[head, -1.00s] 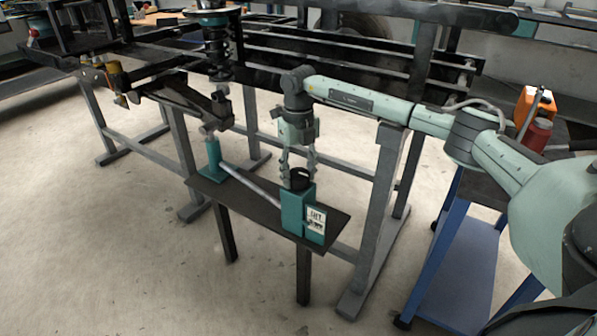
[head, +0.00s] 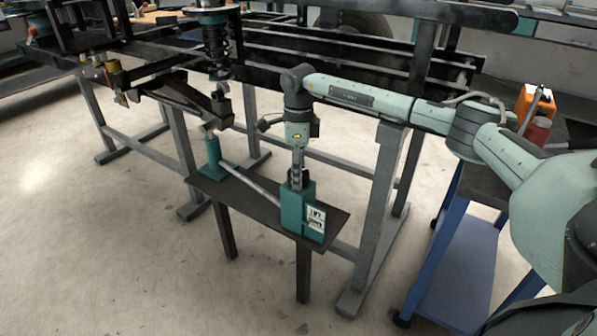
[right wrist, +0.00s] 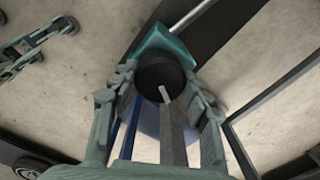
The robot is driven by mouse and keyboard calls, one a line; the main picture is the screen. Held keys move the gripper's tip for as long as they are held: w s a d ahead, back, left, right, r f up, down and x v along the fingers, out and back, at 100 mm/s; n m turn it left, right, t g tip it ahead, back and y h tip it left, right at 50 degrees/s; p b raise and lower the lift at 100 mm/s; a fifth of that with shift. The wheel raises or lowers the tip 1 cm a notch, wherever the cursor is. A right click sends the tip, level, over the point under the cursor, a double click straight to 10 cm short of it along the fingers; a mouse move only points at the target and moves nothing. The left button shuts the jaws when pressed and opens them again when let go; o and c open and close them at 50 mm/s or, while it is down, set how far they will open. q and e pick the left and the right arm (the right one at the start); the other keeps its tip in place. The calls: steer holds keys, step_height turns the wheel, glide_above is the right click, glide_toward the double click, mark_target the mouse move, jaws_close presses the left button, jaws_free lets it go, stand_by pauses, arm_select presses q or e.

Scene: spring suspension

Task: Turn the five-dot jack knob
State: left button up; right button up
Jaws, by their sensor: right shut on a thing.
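A teal jack block (head: 291,212) with a white label (head: 316,219) stands on a dark shelf; the label's dots are too small to count. A round black knob (right wrist: 160,74) with a pale pointer mark sits on top of the block. My right gripper (head: 297,176) points straight down over the block. In the right wrist view its fingers (right wrist: 163,90) are on both sides of the knob, shut on it. What looks like my left gripper (right wrist: 42,42) hangs at the upper left of the right wrist view; its jaw state is unclear. The head view does not show it.
A grey bar (head: 250,185) runs from the block to a smaller teal post (head: 213,155) on the shelf (head: 240,203). A black spring strut (head: 217,45) hangs behind. A grey frame leg (head: 378,225) and a blue cart (head: 452,265) stand to the right.

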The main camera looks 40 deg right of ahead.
steer(key=n, duration=0.3)
steer(key=shift+n, duration=1.1)
arm_select(q)
steer(key=shift+s+a+r, duration=0.2)
steer(key=shift+s+r, duration=0.05)
steer(key=shift+r, duration=0.15)
arm_select(e)
steer(key=shift+n, duration=0.3)
arm_select(q)
steer(key=shift+w+d+r, duration=0.1)
steer(key=shift+w+r, duration=0.05)
steer(key=shift+w, duration=0.1)
arm_select(e)
steer(key=o, duration=1.2)
steer(key=shift+c, duration=0.2)
arm_select(q)
steer(key=shift+d, duration=0.15)
